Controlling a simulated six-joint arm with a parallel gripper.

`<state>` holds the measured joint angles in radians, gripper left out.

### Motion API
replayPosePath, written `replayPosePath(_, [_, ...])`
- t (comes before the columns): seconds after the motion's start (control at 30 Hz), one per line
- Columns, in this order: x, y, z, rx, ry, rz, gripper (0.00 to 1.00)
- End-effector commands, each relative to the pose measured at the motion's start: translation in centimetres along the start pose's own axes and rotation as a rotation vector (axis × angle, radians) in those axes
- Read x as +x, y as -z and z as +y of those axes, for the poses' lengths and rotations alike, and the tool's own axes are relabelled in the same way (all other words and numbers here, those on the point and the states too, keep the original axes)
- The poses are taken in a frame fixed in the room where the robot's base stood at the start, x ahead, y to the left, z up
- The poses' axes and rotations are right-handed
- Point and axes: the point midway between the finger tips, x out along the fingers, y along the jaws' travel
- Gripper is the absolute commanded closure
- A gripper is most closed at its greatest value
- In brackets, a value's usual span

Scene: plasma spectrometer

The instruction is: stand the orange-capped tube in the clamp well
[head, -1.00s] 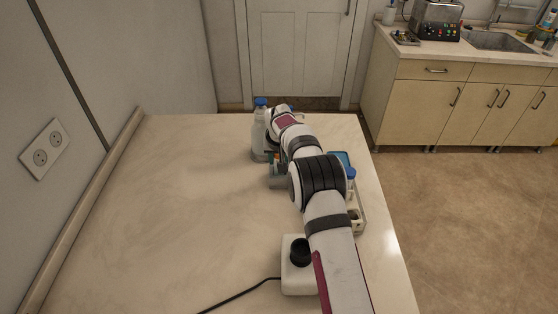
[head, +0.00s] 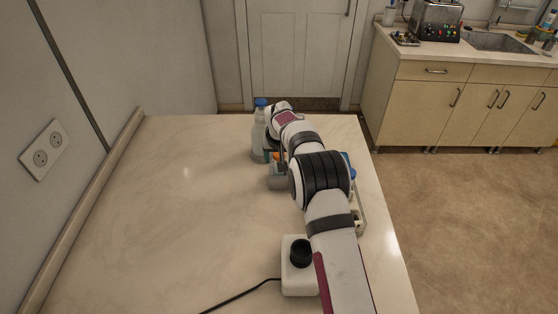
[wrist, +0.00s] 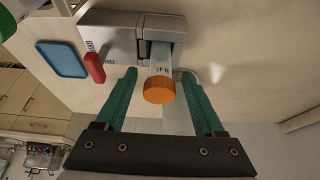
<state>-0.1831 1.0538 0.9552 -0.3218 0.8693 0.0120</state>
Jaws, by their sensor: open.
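In the wrist view the orange-capped tube (wrist: 159,88) has its cap towards me. Its pale, marked body runs into the slot of a grey clamp block (wrist: 112,38) with a red lever (wrist: 94,67). My gripper (wrist: 158,76) is open, its green fingers on either side of the tube with gaps to the cap. How deep the tube sits in the clamp is hidden. In the head view my arm covers most of this area; a bit of orange (head: 275,155) shows above the grey block (head: 278,182).
A blue-capped bottle (head: 260,132) stands close to the left of my wrist. A white box with a black knob (head: 300,254) and cable is at the front. A blue tray-like piece (wrist: 62,59) lies beside the clamp. The table's left half is clear.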

Motion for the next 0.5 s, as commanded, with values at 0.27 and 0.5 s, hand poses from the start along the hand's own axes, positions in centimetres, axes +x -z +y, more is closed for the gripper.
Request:
replayPosePath(0.27, [-7.0, 0.1, 0.0, 0.0, 0.001, 0.003, 0.29])
replayPosePath(0.5, [-10.3, 0.0, 0.0, -0.002, 0.0, 0.001, 0.29])
